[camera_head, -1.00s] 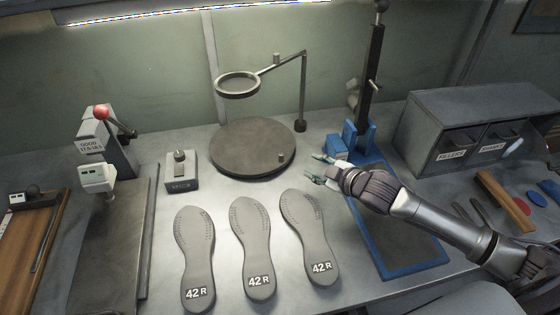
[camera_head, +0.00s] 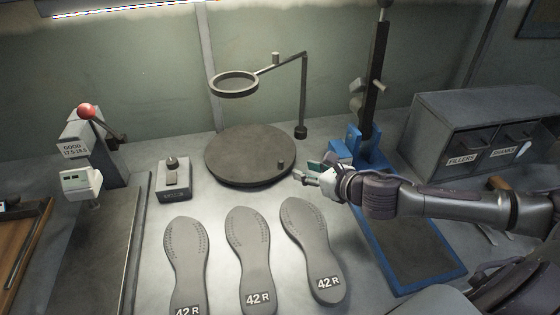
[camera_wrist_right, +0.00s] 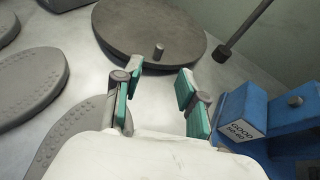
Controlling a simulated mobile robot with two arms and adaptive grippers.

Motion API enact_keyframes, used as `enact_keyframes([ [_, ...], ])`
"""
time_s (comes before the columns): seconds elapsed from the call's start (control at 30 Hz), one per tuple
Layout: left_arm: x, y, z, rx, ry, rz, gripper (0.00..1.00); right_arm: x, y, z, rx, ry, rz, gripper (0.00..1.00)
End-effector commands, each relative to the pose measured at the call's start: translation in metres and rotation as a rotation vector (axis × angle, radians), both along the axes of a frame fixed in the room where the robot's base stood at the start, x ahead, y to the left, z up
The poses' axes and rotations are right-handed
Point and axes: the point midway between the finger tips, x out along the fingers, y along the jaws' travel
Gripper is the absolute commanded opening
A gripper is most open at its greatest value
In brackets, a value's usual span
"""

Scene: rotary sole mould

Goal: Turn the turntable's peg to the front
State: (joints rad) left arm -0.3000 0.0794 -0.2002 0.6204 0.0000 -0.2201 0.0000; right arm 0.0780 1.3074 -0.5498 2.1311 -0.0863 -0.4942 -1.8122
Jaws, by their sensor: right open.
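The turntable (camera_head: 240,152) is a dark round disc on the bench, at the middle back. Its short upright peg (camera_head: 279,164) stands near the rim at the right front. In the right wrist view the turntable (camera_wrist_right: 125,35) lies ahead, with the peg (camera_wrist_right: 158,51) above the gap between the fingers. My right gripper (camera_head: 306,172) is open and empty, just right of the turntable's rim, apart from the peg. It also shows in the right wrist view (camera_wrist_right: 155,88), its two green-padded fingers spread. My left gripper is out of view.
A ring on a bent stand (camera_head: 303,130) hangs above the turntable. Several sole moulds marked 42R, such as one (camera_head: 311,245), lie in front. A blue-framed press (camera_head: 372,152) stands close right of my right gripper. A grey drawer cabinet (camera_head: 470,120) is further right.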

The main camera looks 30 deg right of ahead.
Motion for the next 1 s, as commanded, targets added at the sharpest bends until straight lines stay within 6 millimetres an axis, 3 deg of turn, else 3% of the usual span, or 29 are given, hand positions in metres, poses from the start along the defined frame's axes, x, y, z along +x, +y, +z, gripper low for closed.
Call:
enact_keyframes([
  [0.3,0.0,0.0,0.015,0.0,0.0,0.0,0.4,0.062,0.014,-0.023,0.007,-0.003,-0.003,0.41],
  [0.5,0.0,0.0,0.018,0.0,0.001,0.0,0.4,0.089,0.019,-0.036,0.006,0.0,-0.001,0.41],
  [0.7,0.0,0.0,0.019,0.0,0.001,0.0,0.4,0.1,0.022,-0.042,0.003,0.002,-0.001,0.41],
  [0.97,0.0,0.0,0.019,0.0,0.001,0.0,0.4,0.1,0.022,-0.043,0.003,0.002,0.0,0.41],
  [1.0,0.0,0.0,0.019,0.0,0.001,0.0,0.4,0.1,0.022,-0.043,0.003,0.002,0.0,0.36],
])
